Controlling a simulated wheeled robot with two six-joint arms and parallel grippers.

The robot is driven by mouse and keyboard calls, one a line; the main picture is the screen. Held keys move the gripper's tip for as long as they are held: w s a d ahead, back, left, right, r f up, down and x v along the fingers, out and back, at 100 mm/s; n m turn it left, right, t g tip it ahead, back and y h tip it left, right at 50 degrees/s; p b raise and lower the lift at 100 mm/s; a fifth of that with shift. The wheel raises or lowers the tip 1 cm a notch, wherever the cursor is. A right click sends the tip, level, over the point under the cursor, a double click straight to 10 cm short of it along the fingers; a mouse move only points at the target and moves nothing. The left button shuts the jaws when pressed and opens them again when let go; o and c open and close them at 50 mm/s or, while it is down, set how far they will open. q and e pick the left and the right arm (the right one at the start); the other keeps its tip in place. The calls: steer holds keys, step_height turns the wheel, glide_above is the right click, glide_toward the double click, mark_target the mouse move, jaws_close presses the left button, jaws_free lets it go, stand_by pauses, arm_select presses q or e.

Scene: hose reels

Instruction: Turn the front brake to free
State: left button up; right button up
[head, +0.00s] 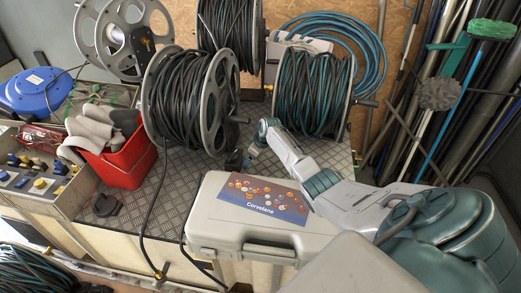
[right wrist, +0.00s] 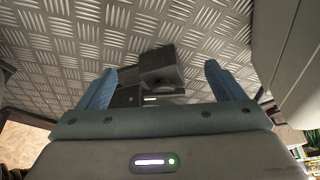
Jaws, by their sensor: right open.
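The front reel (head: 190,100), wound with black hose between grey flanges, stands on the tread-plate deck. A small black block (head: 237,161), which looks like the brake, sits low at its right side. In the right wrist view the black block (right wrist: 158,66) shows a raised upper part and a lower part with a small pale mark; its setting is not readable. My right gripper (head: 256,148) is just right of the block in the head view. In the right wrist view my right gripper (right wrist: 160,80) is open, with its blue fingers on either side of the block, apparently not touching it. My left gripper is out of view.
A grey case (head: 215,225) labelled Corvelane lies in front, below my right forearm. A teal-hose reel (head: 315,95) and another black-hose reel (head: 230,25) stand behind. A red bin (head: 125,165) is at left. A black hose (head: 150,215) hangs over the deck's front edge.

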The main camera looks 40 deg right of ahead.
arm_select(q)
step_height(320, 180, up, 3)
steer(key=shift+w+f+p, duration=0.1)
steer(key=shift+p, duration=0.85)
arm_select(e)
steer(key=s, duration=0.1)
steer(key=s+d, duration=0.1)
steer(key=s, duration=0.1)
steer(key=shift+s+d, duration=0.1)
steer(key=shift+s, duration=0.05)
steer(key=shift+c, duration=0.2)
